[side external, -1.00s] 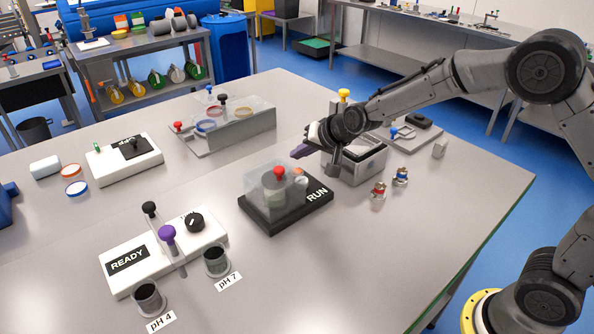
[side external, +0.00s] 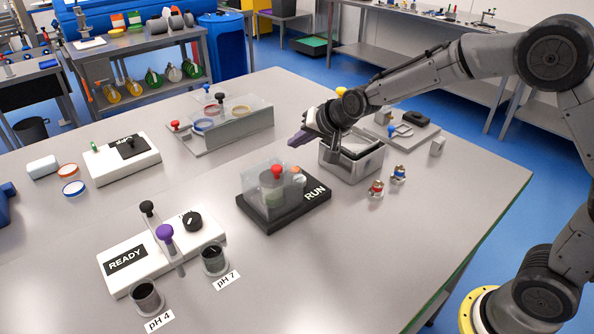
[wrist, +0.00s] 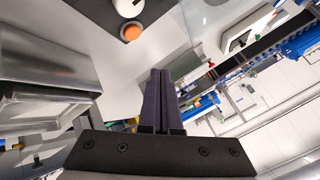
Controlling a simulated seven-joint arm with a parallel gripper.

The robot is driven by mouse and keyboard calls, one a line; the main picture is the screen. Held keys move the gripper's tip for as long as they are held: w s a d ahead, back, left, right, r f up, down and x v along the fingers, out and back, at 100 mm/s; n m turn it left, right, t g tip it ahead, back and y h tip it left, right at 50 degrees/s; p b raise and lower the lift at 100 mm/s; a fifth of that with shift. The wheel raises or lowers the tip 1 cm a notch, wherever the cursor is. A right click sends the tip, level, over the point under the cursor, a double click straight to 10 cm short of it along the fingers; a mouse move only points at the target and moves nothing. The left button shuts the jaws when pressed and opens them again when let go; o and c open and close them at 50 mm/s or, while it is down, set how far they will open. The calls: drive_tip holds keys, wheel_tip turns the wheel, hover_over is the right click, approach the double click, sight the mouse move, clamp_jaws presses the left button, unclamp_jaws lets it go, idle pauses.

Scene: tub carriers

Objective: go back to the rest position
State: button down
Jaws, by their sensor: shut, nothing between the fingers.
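My gripper (side external: 298,138) is held above the table, just left of and above the metal tub (side external: 341,166). Its dark purple fingers are together with nothing between them; they also show pressed together in the wrist view (wrist: 158,100). The black RUN unit (side external: 290,217), with a clear cover and a red knob (side external: 276,171), stands on the table in front and to the left of my gripper. The tub's interior is partly hidden behind my wrist.
The READY unit (side external: 126,261) with two dark cups stands at front left. A white box (side external: 122,157) and a clear-walled rack (side external: 234,125) stand further back. Two small red and blue-topped pieces (side external: 376,188) stand right of the RUN unit. The right front tabletop is clear.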

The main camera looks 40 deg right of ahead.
drive_tip(key=s+d+r+t, duration=0.1)
drive_tip(key=s+r, duration=0.2)
drive_tip(key=r, duration=0.4)
drive_tip(key=s+d+r+t, duration=0.1)
drive_tip(key=s+r, duration=0.1)
drive_tip(key=r, duration=0.4)
drive_tip(key=s+d+r+n, duration=0.15)
drive_tip(key=s+r, duration=0.25)
drive_tip(key=s, duration=0.7)
drive_tip(key=s+f+n+g, duration=0.2)
drive_tip(key=s+f, duration=0.3)
drive_tip(key=s, duration=0.5)
drive_tip(key=s+d+f+n+g+h, duration=0.1)
drive_tip(key=s+f+n+g, duration=0.2)
drive_tip(key=s, duration=0.8)
wheel_tip(320, 180, down, 2)
drive_tip(key=shift+s+f+n+g, duration=0.2)
drive_tip(key=shift+f+n+g, duration=0.1)
drive_tip(key=shift+n, duration=0.35)
